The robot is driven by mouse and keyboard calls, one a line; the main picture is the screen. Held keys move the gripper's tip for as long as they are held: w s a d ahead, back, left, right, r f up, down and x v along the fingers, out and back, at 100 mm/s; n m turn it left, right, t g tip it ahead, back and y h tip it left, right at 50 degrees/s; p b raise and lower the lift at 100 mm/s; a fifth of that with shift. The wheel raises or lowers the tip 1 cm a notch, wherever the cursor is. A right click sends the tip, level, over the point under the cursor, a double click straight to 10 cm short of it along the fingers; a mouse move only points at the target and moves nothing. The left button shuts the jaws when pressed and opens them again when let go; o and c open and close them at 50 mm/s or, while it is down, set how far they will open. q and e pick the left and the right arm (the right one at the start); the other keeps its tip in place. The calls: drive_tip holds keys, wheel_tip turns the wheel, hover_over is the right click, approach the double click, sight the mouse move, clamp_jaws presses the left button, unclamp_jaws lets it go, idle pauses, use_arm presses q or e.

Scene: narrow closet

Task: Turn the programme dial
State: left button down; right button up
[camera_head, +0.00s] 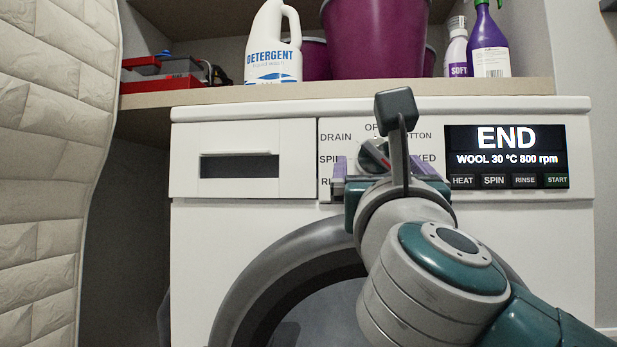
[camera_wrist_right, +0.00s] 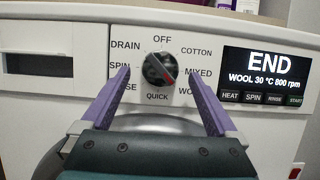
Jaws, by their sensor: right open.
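The programme dial (camera_wrist_right: 160,69) is a round black knob with a red line on the white washing machine panel. In the right wrist view the red line points to the lower right, toward the partly hidden WOOL label. In the head view the dial (camera_head: 374,154) is partly hidden by my right arm. My right gripper (camera_wrist_right: 160,78) is open, with one purple finger to the left of the dial and one to the right. Both look apart from it; the remaining depth gap is hard to tell. The display (camera_head: 506,157) reads END, WOOL 30 °C 800 rpm. My left gripper is out of view.
A shelf (camera_head: 330,94) above the machine holds a detergent bottle (camera_head: 273,45), purple buckets (camera_head: 375,38) and spray and softener bottles. A quilted beige hanging (camera_head: 50,180) is at the left. The drawer (camera_head: 240,165) is shut.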

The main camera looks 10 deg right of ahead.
sight(380, 150)
drive_tip(key=shift+w+d+r, duration=0.15)
drive_tip(key=shift+w+r, duration=0.1)
drive_tip(key=shift+w, duration=0.3)
